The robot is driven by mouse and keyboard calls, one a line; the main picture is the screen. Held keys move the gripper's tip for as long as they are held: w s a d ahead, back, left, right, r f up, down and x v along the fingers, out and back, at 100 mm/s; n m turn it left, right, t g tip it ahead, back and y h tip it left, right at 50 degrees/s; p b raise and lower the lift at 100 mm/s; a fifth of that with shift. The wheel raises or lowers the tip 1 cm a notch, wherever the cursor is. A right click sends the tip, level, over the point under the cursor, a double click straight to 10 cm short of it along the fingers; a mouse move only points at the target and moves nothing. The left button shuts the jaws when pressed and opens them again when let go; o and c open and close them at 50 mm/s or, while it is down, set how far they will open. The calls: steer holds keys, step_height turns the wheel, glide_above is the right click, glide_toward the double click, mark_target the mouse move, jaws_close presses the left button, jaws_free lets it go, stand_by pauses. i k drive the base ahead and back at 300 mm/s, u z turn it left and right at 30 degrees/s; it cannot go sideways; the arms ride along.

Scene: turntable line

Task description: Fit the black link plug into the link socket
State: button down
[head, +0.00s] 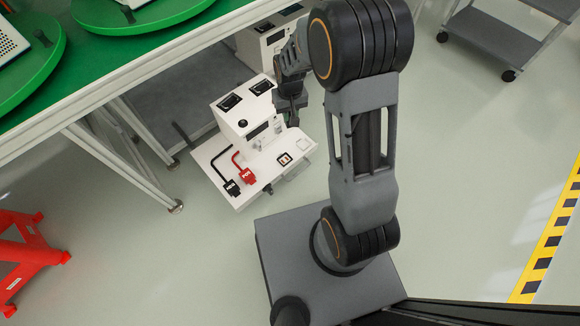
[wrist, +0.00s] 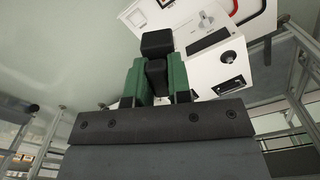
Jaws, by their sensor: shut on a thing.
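My gripper (wrist: 157,72) is shut on the black link plug (wrist: 157,43), which stands out beyond the green fingertips in the wrist view. In the head view my gripper (head: 291,106) is at the right side of the white station (head: 228,112), and the plug is too small to make out there. I cannot tell which is the link socket. The plug appears apart from the station.
A black lead (head: 231,187) and a red lead (head: 247,175) lie on the station's white base. A small square piece (head: 285,159) is beside them. A green-topped table (head: 110,50) with turntables stands at the left. A grey cart (head: 490,40) is at the upper right.

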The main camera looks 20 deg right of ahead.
mark_target(248, 114)
steer(key=u, duration=0.05)
steer(key=k, duration=1.15)
steer(key=u, duration=0.6)
steer(key=i, duration=1.2)
steer(key=z, duration=0.6)
